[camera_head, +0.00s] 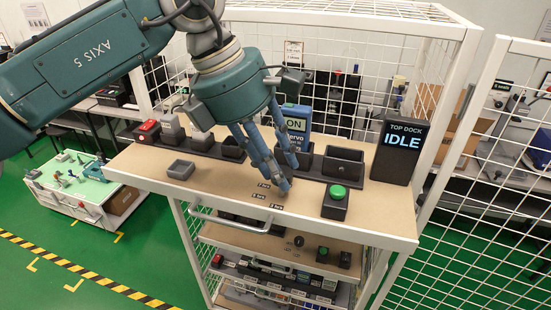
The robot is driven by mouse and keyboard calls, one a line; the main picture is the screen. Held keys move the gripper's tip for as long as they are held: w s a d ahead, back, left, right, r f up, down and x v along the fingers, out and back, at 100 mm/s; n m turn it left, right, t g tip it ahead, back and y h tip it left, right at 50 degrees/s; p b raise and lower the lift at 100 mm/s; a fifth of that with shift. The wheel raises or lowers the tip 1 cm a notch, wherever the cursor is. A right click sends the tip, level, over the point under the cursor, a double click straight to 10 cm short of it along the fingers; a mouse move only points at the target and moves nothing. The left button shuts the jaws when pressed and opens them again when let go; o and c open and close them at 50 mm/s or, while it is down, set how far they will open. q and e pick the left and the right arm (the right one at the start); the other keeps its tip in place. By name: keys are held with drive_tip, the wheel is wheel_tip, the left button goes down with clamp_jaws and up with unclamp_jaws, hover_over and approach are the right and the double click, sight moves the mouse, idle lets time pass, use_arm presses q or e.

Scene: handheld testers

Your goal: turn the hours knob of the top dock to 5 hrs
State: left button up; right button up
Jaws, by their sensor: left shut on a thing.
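My left gripper (283,180) reaches down from the upper left to the front of the top dock's wooden shelf (358,217). Its fingers are shut on the hours knob, which they hide almost wholly, so its pointer cannot be read. Small hour labels (258,195) lie on the wood beside the fingertips, too small to read surely. The top dock's screen (400,148) shows "TOP DOCK IDLE". A blue tester (298,116) with "ON" on its display stands behind the fingers. My right gripper is not in view.
A black box with a green button (336,200) stands right of the fingers. A rail handle (228,220) runs along the front edge. White mesh (490,200) closes the right side.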

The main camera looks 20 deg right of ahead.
use_arm(q)
drive_tip(key=shift+s+d+r+m, duration=0.15)
drive_tip(key=shift+r+m, duration=0.1)
drive_tip(key=shift+m, duration=0.45)
drive_tip(key=o, duration=0.9)
drive_tip(key=shift+o, duration=1)
drive_tip(key=shift+s+d, duration=0.1)
drive_tip(key=shift+s, duration=0.15)
drive_tip(key=shift+w+f, duration=0.1)
drive_tip(key=shift+w, duration=0.15)
drive_tip(key=v, duration=1.2)
